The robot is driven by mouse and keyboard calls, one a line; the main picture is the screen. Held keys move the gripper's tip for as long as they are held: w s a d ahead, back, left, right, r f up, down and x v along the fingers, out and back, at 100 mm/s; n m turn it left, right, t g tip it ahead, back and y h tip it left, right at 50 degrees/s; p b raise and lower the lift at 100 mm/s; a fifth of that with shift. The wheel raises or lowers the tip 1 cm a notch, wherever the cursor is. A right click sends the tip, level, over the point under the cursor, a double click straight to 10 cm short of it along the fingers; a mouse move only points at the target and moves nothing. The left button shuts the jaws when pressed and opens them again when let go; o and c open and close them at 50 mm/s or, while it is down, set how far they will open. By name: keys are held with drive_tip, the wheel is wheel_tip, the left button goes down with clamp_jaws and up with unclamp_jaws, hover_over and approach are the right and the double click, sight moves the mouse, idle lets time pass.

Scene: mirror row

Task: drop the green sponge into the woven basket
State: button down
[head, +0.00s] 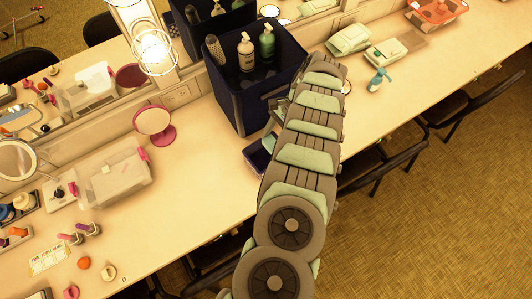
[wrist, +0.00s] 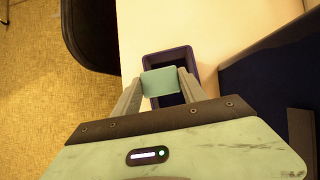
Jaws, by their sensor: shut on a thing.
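My gripper (wrist: 160,84) is shut on the green sponge (wrist: 160,80), a pale blue-green block between the fingertips in the wrist view. Behind the sponge in that view is a small dark blue open container (wrist: 184,53) on the table; I cannot tell the height between them. In the head view this container (head: 257,156) is partly hidden by my arm. A large dark navy bin (head: 224,92) holding bottles and a brush stands beside it; its side also shows in the wrist view (wrist: 262,82). I see no clear weave, so I cannot tell which is the woven basket.
A mirror row runs along the back, with a lit bulb (head: 154,52). A pink round mirror (head: 154,124) and a clear box (head: 118,180) stand left of the bin. A green spray bottle (head: 378,80) stands to the right. Chairs (head: 480,98) line the front edge.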

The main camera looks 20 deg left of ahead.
drive_tip(key=shift+x, duration=0.75)
wheel_tip(320, 180, down, 6)
drive_tip(key=b, duration=0.5)
drive_tip(key=shift+w+d+r, duration=0.1)
drive_tip(key=shift+w+r, duration=0.05)
drive_tip(key=c, duration=0.6)
unclamp_jaws()
drive_tip(key=shift+o, duration=0.2)
drive_tip(key=shift+r, duration=0.15)
drive_tip(key=b+v, duration=0.6)
drive_tip(key=v, duration=0.4)
drive_tip(key=shift+d+r, duration=0.15)
drive_tip(key=shift+r, duration=0.1)
drive_tip(key=shift+w, duration=0.1)
